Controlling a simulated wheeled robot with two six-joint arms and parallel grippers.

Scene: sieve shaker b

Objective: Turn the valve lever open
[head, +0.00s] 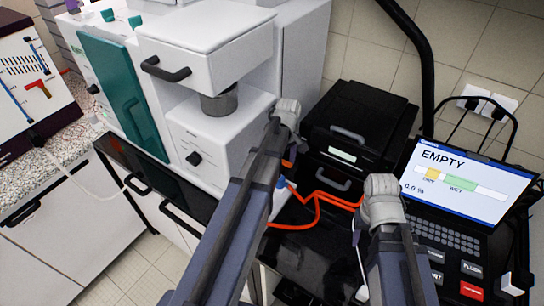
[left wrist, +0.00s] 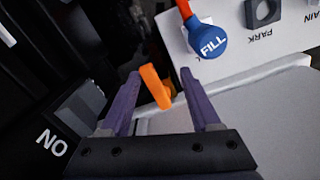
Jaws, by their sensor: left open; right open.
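The orange valve lever (left wrist: 155,88) stands upright and slightly tilted between the fingers of my left gripper (left wrist: 164,115) in the left wrist view. The fingers are open, with a gap on either side of the lever. In the head view a small orange part (head: 287,163) shows beside my left arm, whose wrist hides most of that spot. A blue FILL knob (left wrist: 208,40) on a red-orange hose is just beyond the lever. My right wrist (head: 382,200) is over the dark bench top at centre right; its fingers are hidden in the head view.
A white machine (head: 205,120) stands to the left, a black box (head: 360,125) behind. A laptop (head: 455,185) reading EMPTY is at the right. A red-orange hose (head: 317,212) crosses the dark bench between my arms.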

